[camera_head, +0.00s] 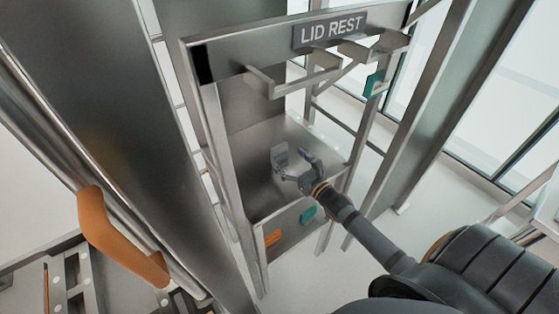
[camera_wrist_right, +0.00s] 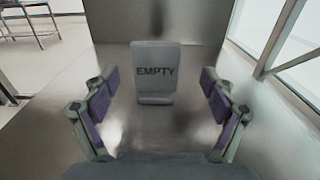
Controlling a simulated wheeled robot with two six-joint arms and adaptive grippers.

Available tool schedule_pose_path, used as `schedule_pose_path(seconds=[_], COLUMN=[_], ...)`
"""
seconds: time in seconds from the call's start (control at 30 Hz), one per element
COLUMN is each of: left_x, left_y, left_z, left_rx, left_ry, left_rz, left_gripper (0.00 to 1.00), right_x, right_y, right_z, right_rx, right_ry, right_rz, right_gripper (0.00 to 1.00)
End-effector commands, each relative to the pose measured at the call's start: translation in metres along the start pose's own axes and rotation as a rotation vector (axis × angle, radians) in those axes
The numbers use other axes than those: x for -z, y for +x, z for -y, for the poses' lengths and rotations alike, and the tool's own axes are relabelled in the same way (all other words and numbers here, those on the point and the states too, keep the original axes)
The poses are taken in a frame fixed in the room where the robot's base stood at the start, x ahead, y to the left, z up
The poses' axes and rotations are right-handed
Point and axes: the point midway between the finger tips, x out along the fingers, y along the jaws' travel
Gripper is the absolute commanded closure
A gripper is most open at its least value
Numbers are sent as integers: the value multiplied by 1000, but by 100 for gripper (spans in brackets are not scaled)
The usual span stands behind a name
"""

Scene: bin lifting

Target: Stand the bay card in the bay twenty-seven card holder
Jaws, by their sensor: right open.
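A grey card reading EMPTY (camera_wrist_right: 155,60) stands upright in the right wrist view, with a small lip or foot at its lower edge. I cannot tell whether that foot is a card holder or part of the card. It stands on a bare metal shelf (camera_wrist_right: 60,130). My right gripper (camera_wrist_right: 158,78) is open, its purple-padded fingers apart on the left and right of the card, with gaps on both sides. In the head view my right gripper (camera_head: 295,168) reaches over the shelf inside the metal frame, near the small grey card (camera_head: 280,157). No bay number is readable. My left gripper is out of view.
A LID REST sign (camera_head: 329,31) is on the frame's top bar, with projecting metal arms below. Teal tags sit on the right post (camera_head: 375,84) and shelf front (camera_head: 307,214), beside an orange tag (camera_head: 272,238). A tall panel with an orange handle (camera_head: 115,240) stands left.

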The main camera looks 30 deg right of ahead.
Motion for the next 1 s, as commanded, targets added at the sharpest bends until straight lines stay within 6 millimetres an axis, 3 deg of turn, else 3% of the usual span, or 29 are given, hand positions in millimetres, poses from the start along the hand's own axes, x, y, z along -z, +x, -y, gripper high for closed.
schedule_pose_path(seconds=[0.2,0.33,0.5,0.77,1.0], left_x=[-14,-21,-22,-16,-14], left_y=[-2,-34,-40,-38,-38], left_z=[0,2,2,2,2], left_rx=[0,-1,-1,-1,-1], left_ry=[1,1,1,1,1], left_rz=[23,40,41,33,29], left_gripper=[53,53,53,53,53], right_x=[-2,-14,-7,-3,-4], right_y=[14,30,48,51,50], right_z=[-2,-5,-4,-5,-5], right_rx=[1,4,3,1,2], right_ry=[0,6,4,2,1], right_rz=[1,0,1,0,0], right_gripper=[15,15,15,15,46])
